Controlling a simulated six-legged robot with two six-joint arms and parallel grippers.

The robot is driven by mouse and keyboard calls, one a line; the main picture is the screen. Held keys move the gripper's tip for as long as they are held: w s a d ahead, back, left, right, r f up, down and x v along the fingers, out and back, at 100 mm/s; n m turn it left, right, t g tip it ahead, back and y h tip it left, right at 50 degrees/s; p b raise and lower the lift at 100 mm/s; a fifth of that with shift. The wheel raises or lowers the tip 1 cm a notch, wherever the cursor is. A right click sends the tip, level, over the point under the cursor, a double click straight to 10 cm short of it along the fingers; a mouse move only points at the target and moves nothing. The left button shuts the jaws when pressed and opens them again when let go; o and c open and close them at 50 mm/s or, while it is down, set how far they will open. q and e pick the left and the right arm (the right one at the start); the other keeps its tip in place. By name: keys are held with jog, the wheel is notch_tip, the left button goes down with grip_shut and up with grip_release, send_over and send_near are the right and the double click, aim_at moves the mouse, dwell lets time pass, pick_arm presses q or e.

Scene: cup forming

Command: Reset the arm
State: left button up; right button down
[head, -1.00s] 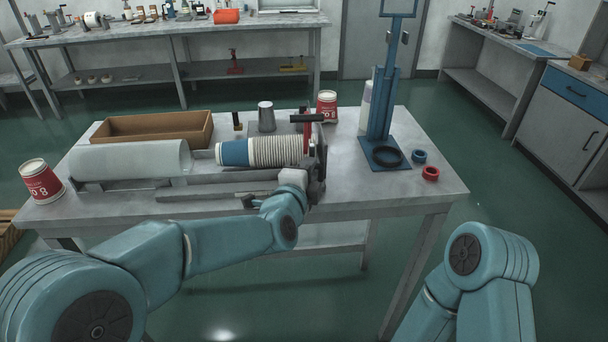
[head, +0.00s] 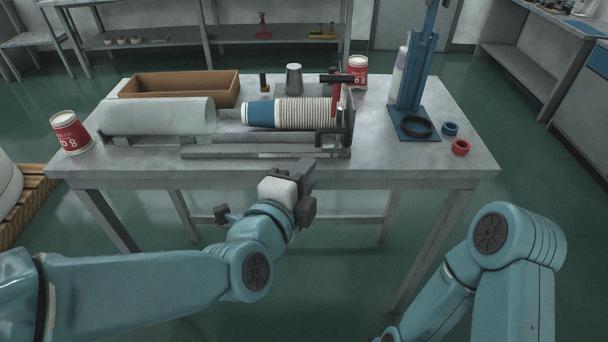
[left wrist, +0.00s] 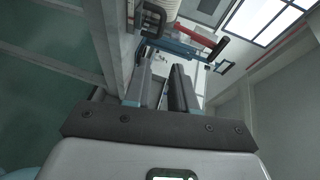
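My left gripper (head: 305,178) is in front of the table's front edge in the head view, clear of the things on the table. In the left wrist view its two fingers (left wrist: 162,78) stand apart with a gap between them, and I see nothing held. My right arm (head: 505,245) is folded at the lower right; its gripper is out of view. The cup-forming fixture (head: 265,152) lies on the table, with a blue cup (head: 258,114) and a row of stacked pale cups (head: 303,112) on it.
The grey table (head: 400,172) also bears a brown tray (head: 180,85), a translucent cylinder (head: 155,117), two red-and-white cups (head: 70,132), (head: 357,70), a blue press stand (head: 410,95), and blue (head: 450,128) and red (head: 461,147) rings. Floor in front of the table is clear.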

pick_arm(q)
jog(key=shift+a, duration=0.1)
dwell(0.3)
jog(key=w+a+f+n+g+y+p, duration=0.15)
jog(key=a+f, duration=0.25)
jog(key=f, duration=0.4)
jog(key=a+f+n+g+y, duration=0.1)
jog(key=a+f+g+y, duration=0.1)
jog(key=a+f, duration=0.35)
jog(key=a+f+n+g+y, duration=0.1)
jog(key=a+f+g, duration=0.15)
jog(key=f, duration=0.75)
jog(key=s+a+f+n+g+p, duration=0.1)
jog(key=s+a+f+n+g, duration=0.3)
jog(key=s+f, duration=0.55)
jog(key=s+d+f+n+g+h, duration=0.1)
jog(key=s+d+f+n+g, duration=0.1)
jog(key=s+f+n+g, duration=0.2)
jog(key=s+f+n, duration=0.3)
jog(key=s+n, duration=0.5)
jog(key=n, duration=0.4)
jog(key=shift+d+f+h, duration=0.2)
jog(key=shift+d+h, duration=0.15)
